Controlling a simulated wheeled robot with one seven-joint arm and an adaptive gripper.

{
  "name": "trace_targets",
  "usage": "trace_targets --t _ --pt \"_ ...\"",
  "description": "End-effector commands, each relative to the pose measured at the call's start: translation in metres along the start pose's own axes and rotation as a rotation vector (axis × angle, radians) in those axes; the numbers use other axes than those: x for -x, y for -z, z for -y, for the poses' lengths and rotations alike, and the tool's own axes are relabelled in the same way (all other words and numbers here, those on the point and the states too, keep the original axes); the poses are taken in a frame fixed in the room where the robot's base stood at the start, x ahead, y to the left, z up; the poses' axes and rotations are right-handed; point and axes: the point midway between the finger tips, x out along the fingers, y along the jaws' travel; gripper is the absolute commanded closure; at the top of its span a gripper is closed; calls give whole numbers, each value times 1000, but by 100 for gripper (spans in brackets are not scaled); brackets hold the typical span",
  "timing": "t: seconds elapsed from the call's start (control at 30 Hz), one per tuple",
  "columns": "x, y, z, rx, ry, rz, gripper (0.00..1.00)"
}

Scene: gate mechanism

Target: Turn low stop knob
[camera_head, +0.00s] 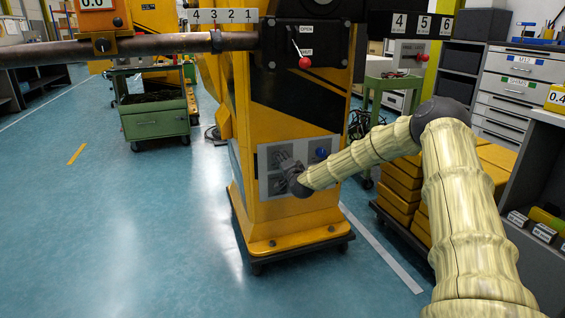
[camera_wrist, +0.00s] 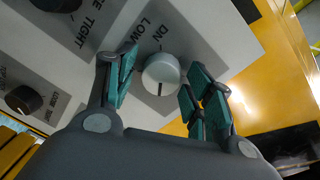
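In the wrist view a pale grey round knob (camera_wrist: 161,75) sits on a grey panel plate next to the letters LOW and DN. A dark mark on its face points toward the bottom of the picture. My gripper (camera_wrist: 163,72) is open, with one teal-padded finger on each side of the knob. A gap shows between the knob and each finger, so it is not gripped. In the head view my gripper (camera_head: 295,181) is at the grey control panel (camera_head: 267,187) on the yellow gate post; it hides the knob there.
A dark knob (camera_wrist: 23,99) and another dark knob (camera_wrist: 58,3) by the word TIGHT are on the same panel. A blue knob (camera_head: 321,153) is at the panel's upper right. Higher up is a red-tipped lever (camera_head: 304,62).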

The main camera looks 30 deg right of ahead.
Motion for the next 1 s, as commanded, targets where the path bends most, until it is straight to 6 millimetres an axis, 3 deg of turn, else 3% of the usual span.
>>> trace_targets --t 0.47,1.0 --pt "10 0 1 -1 0 2 41" --pt "96 0 0 -2 1 1 41"
